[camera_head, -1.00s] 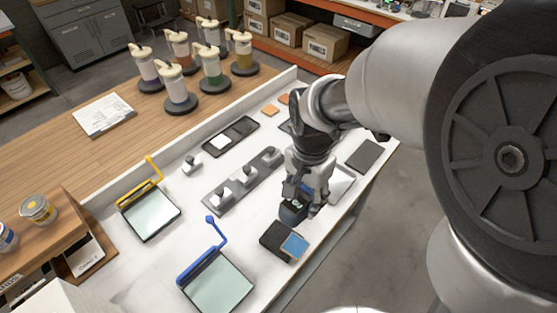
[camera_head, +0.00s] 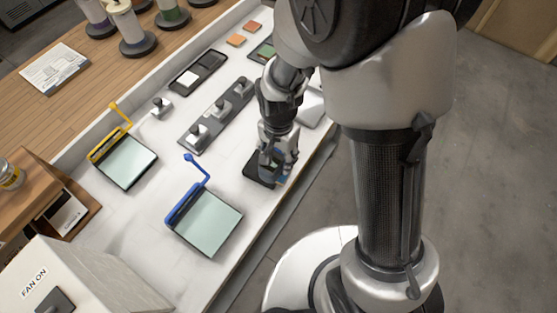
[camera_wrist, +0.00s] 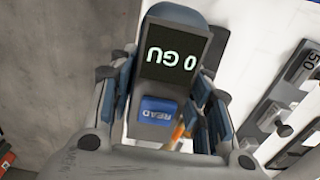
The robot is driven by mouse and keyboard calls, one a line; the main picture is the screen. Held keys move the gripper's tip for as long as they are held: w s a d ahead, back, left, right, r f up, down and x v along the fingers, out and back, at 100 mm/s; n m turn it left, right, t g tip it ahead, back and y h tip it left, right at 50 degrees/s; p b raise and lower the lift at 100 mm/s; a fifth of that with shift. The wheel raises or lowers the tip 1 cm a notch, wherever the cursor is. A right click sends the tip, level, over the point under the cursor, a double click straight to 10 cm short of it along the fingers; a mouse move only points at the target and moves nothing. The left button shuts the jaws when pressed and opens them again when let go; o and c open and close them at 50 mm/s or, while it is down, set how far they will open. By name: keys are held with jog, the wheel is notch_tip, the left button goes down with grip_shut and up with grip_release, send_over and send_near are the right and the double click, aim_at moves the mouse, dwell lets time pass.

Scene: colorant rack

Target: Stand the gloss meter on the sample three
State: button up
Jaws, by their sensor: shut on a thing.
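My gripper (camera_head: 274,172) is shut on the gloss meter (camera_wrist: 170,62), a dark block whose screen reads "0 GU" upside down, with a blue READ button. In the wrist view it sits between the fingers. In the head view my gripper mostly hides it. A black tray (camera_head: 254,168) lies under and beside my gripper near the bench's front edge; its blue panel is largely covered by the fingers. Whether the meter touches the tray or panel cannot be told. No label reading sample three is legible.
A blue-framed glass plate (camera_head: 207,222) and a yellow-framed one (camera_head: 127,160) lie to the left. A grey strip with several knobbed blocks (camera_head: 215,115) lies behind my gripper. A black tray with a white square (camera_head: 198,70) is further back. Bare white bench lies between them.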

jog(key=shift+f+b, duration=0.4)
jog(key=shift+f, duration=1.65)
jog(key=shift+f, duration=0.15)
jog(key=o, duration=1.4)
notch_tip(320, 180, up, 13)
jog(key=p, duration=0.2)
jog(key=shift+f+p, duration=0.15)
jog(key=shift+p, duration=0.2)
jog(key=s+d+r+n+t, duration=0.1)
jog(key=s+d+r+n, duration=0.1)
jog(key=r, duration=0.4)
jog(key=s+d+r+n+t, duration=0.2)
jog(key=s+d+r+n, duration=0.1)
jog(key=s+d+r, duration=0.2)
jog(key=s+d+r+n+t, duration=0.1)
jog(key=s+d+r+n, duration=0.1)
jog(key=s+d+r, duration=0.2)
notch_tip(320, 180, up, 4)
jog(key=s, duration=0.2)
jog(key=shift+s+f+n+t, duration=0.15)
jog(key=shift+s+n+t, duration=0.15)
